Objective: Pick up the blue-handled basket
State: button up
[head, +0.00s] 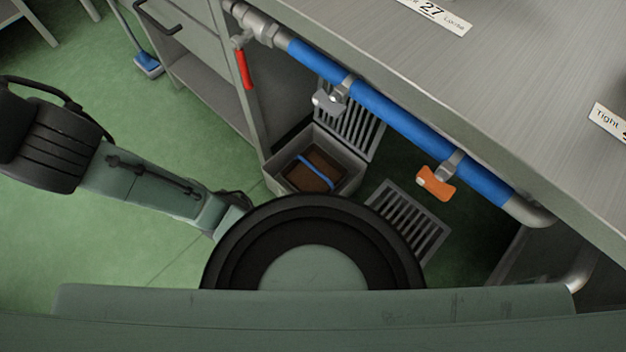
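A small dark brown basket (320,164) with a thin blue handle (314,171) sits inside an open grey square box (345,185) at floor level, under the edge of the steel bench. The handle lies slanting across the basket's top. Part of the box's near side is hidden by my own round black part. My arm shows at the left and centre, but my gripper is out of view. Nothing is seen touching the basket.
A slatted grate (352,128) leans upright behind the box; another grate (407,218) lies right of it. Green floor (190,125) is open at left.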

aim_at(314, 170)
jog(key=i+j+z, duration=0.4)
jog(key=j, duration=0.2)
jog(key=j+z, duration=0.25)
jog(key=i+j+z, duration=0.2)
jog(key=j, duration=0.25)
jog(key=k, duration=0.05)
